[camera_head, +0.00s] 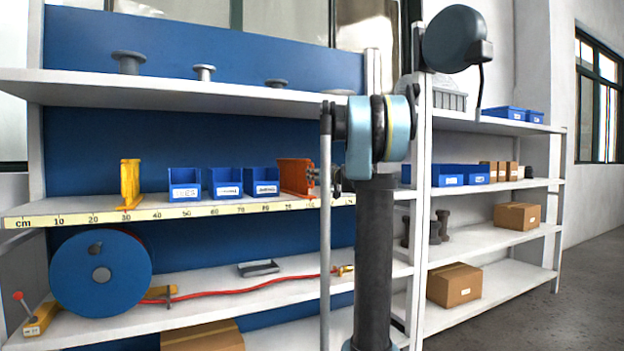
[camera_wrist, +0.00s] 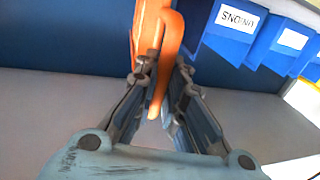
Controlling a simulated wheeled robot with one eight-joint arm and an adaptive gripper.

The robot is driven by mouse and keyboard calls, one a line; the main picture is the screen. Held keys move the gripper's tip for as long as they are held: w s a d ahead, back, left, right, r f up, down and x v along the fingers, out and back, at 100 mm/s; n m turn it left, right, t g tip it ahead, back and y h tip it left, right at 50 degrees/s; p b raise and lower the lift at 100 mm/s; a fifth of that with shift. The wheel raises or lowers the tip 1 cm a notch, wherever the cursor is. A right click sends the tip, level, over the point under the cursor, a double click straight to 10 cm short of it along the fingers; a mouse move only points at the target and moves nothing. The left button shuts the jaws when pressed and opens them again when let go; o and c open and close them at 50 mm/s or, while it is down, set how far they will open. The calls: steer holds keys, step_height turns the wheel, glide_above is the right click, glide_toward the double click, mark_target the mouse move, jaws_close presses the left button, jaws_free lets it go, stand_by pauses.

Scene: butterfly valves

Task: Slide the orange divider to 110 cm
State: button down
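The orange divider (camera_head: 294,177) stands upright on the middle shelf in the head view, right of the blue bins. Its front foot is close to the scale, around the 100 cm area, but the numbers there are too small to read surely. In the wrist view the divider's orange handle (camera_wrist: 170,40) lies between my gripper's fingers (camera_wrist: 166,72), which close in on both its sides. In the head view my gripper (camera_head: 316,177) is at the divider's right edge, partly hidden by my arm. The cm scale (camera_head: 75,218) runs along the shelf's front edge; its right part is behind my arm.
Several blue bins, one of them the nearest (camera_head: 262,182), stand just left of the orange divider. A yellow divider (camera_head: 130,184) stands near 30 cm. A shelf post (camera_head: 421,200) rises right of my arm. A blue reel (camera_head: 100,272) and red hose (camera_head: 240,290) lie below.

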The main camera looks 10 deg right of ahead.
steer(key=w+d, duration=0.3)
steer(key=d, duration=0.6)
steer(key=shift+d, duration=0.3)
steer(key=c, duration=1.7)
jaws_free()
steer(key=shift+o, duration=0.2)
steer(key=v, duration=1.2)
steer(key=shift+w, duration=0.1)
